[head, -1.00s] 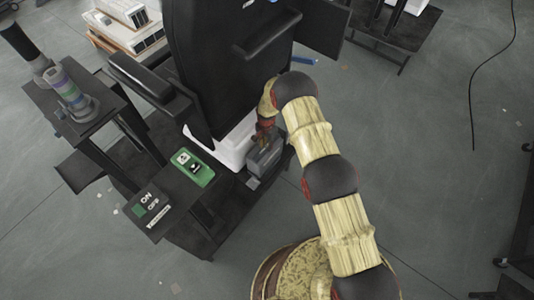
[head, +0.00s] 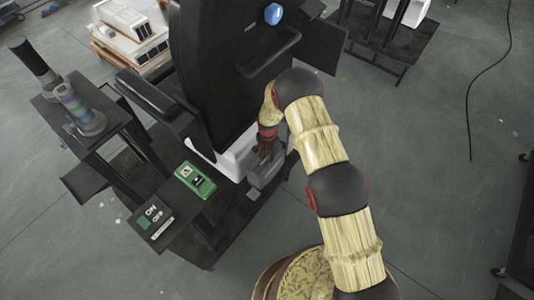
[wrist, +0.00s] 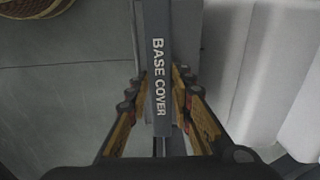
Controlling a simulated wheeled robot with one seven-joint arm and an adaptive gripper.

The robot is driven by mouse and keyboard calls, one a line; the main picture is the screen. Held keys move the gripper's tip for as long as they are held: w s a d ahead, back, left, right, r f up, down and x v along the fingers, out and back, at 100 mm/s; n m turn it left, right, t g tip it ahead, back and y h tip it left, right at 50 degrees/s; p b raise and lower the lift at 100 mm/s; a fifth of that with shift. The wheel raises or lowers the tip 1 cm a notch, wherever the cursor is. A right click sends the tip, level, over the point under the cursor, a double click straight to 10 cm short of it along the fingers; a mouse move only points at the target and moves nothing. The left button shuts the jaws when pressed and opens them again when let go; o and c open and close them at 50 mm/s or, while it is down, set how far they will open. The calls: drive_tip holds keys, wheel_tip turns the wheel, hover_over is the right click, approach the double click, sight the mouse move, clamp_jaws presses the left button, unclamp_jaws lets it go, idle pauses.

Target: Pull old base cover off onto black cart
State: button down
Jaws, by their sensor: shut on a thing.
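The base cover (head: 264,176) is a grey block low beside the white base (head: 236,160) of the tall black column (head: 225,70). In the wrist view the base cover (wrist: 158,75) shows a raised grey rib with BASE COVER lettered on it. My gripper (wrist: 160,92) has its yellow and black fingers on both sides of this rib and is shut on it. In the head view my gripper (head: 266,146) reaches down to the cover from above, partly hidden by my arm. I cannot tell whether the cover is still seated against the base.
A black stand (head: 100,115) with a striped cylinder is at left. A green box (head: 195,180) and an ON/OFF panel (head: 150,218) sit beside the column. A black table (head: 390,40) is at upper right, another black frame (head: 520,240) at the right edge. Floor at right is mostly clear.

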drive_tip(key=s+r+p, duration=0.1)
drive_tip(key=s+r, duration=0.1)
drive_tip(key=s, duration=0.3)
drive_tip(key=s+d+r+p, duration=0.1)
drive_tip(key=s+r, duration=0.2)
drive_tip(key=s, duration=0.2)
drive_tip(key=shift+r+p, duration=0.25)
drive_tip(key=shift+p, duration=0.15)
drive_tip(key=shift+r, duration=0.5)
wheel_tip(320, 180, up, 7)
drive_tip(key=p, duration=0.4)
drive_tip(key=shift+r+p, duration=0.2)
drive_tip(key=shift+p, duration=0.15)
idle(0.8)
